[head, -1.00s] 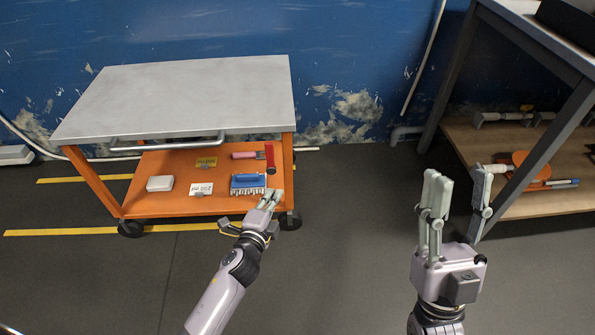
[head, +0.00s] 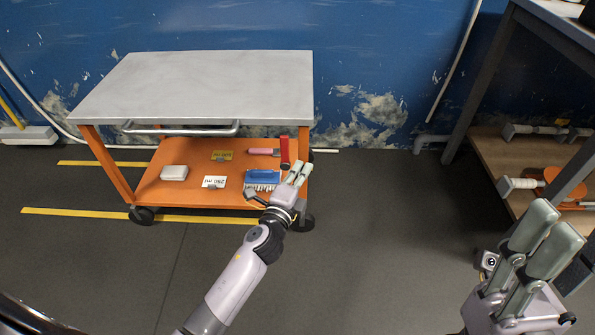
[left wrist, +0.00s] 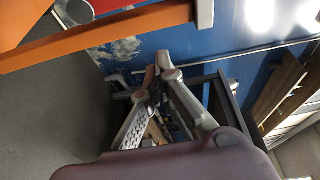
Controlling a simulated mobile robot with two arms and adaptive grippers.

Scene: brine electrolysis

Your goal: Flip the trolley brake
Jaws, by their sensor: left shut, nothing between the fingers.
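The trolley has a grey top (head: 200,85) and an orange frame with a lower shelf (head: 150,190). Its dark front casters are at the left (head: 142,215) and right (head: 302,222); I cannot make out a brake lever on either. My left gripper (head: 298,172) is shut and empty, in front of the trolley's front right corner in the head view, hiding part of the post and shelf. In the left wrist view the fingers (left wrist: 158,75) converge below the orange trolley rail (left wrist: 100,37). My right gripper (head: 550,238) is at the lower right, away from the trolley; its jaw gap is unclear.
The shelf holds a white box (head: 174,173), a label card (head: 214,182), a blue brush-like item (head: 262,179), a pink cylinder (head: 262,152) and a red piece (head: 284,152). A bench shelf (head: 490,160) stands at right. Floor between is clear.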

